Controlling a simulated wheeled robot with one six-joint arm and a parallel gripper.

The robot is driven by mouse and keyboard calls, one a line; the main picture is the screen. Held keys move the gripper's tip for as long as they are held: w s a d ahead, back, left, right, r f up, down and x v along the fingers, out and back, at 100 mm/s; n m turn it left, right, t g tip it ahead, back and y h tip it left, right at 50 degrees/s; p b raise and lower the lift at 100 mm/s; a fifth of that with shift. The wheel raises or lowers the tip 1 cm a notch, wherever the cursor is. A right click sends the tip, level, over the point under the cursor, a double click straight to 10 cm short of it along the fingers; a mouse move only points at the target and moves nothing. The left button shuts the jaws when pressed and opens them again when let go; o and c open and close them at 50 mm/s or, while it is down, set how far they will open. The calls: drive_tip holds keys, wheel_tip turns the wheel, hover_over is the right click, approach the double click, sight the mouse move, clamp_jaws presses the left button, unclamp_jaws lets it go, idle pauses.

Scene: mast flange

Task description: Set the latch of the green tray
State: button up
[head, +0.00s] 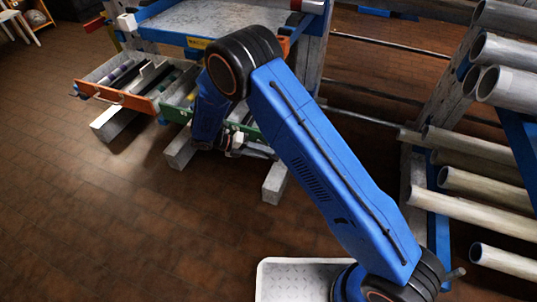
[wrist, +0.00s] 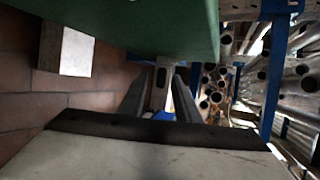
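The green tray (head: 249,132) is the right one of two trays under the bench in the head view. Its front is partly hidden by my arm. In the wrist view its green underside or panel (wrist: 150,25) fills the top. My gripper (wrist: 163,74) is just below this green panel, its two dark fingers apart with a gap between them. A pale upright piece with a dark slot (wrist: 161,78) shows in that gap; I cannot tell whether it is the latch or whether the fingers touch it. In the head view my gripper (head: 237,146) is small beside the tray front.
An orange-fronted tray (head: 120,97) with tools stands open at left. Pale beam ends (head: 276,184) stick out below the trays. A rack of metal pipes (head: 480,190) stands at right. The brown tiled floor (head: 120,215) is clear at front left.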

drive_tip(key=v, duration=1.5)
drive_tip(key=shift+w, duration=0.15)
